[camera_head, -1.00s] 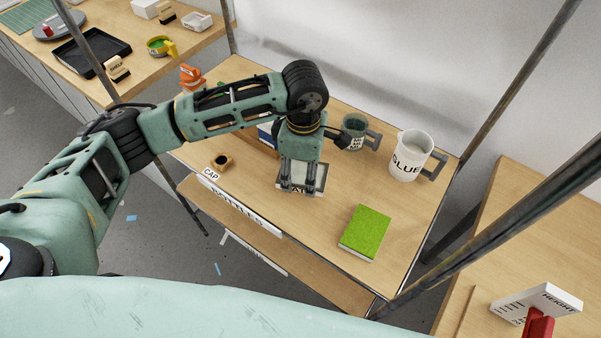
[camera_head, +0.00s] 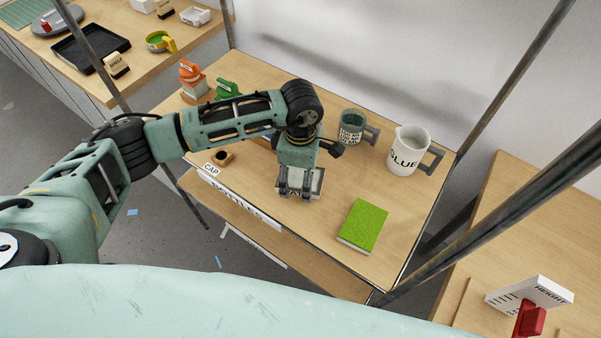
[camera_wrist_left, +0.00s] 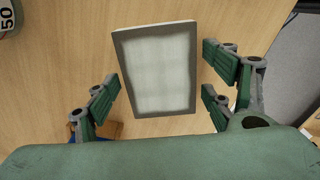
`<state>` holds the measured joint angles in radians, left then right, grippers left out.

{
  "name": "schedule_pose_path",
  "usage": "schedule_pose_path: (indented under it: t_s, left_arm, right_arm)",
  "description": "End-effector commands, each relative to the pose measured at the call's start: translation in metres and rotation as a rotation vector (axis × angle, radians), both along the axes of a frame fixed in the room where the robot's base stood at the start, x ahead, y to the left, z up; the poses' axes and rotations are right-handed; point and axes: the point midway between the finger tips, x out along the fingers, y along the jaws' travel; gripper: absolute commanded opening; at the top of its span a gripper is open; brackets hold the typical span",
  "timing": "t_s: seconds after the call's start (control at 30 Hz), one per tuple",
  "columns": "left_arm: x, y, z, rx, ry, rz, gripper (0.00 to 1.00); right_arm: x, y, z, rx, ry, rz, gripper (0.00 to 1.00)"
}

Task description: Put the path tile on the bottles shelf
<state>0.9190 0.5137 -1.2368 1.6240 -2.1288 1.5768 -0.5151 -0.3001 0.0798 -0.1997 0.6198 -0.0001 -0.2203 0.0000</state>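The path tile (camera_head: 303,183), a pale rectangular slab with a grey rim, lies on the wooden shelf top with the BOTTLES label (camera_head: 237,211) on its front edge. My left gripper (camera_head: 294,196) is directly over it and hides part of it in the head view. In the left wrist view the tile (camera_wrist_left: 158,70) lies flat between the spread fingers of my left gripper (camera_wrist_left: 160,92). There are visible gaps on both sides, so the gripper is open and empty. My right gripper is not in view.
A green grass-topped tile (camera_head: 364,226) lies to the right. A mug (camera_head: 351,128) and the GLUE jug (camera_head: 407,150) stand behind. A small CAP item (camera_head: 222,157) and orange (camera_head: 191,74) and green (camera_head: 227,89) clamps are left. Metal posts (camera_head: 490,190) frame the shelf.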

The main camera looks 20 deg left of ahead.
Motion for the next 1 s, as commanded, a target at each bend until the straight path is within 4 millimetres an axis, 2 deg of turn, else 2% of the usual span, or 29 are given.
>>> schedule_pose_path:
  t_s: [0.47,0.57,0.8,1.0]
  left_arm:
    - [0.001,0.000,0.006,-0.001,-0.002,0.001,0.82]
    - [0.002,0.000,0.020,-0.002,-0.005,0.000,0.82]
    - [0.001,0.000,0.072,-0.001,-0.006,-0.001,0.82]
    - [0.001,0.000,0.107,-0.001,-0.004,0.000,0.82]
  right_arm:
    - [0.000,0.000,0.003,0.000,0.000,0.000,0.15]
    - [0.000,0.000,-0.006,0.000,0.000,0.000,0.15]
    - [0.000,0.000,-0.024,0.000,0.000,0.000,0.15]
    - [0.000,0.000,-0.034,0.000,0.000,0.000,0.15]
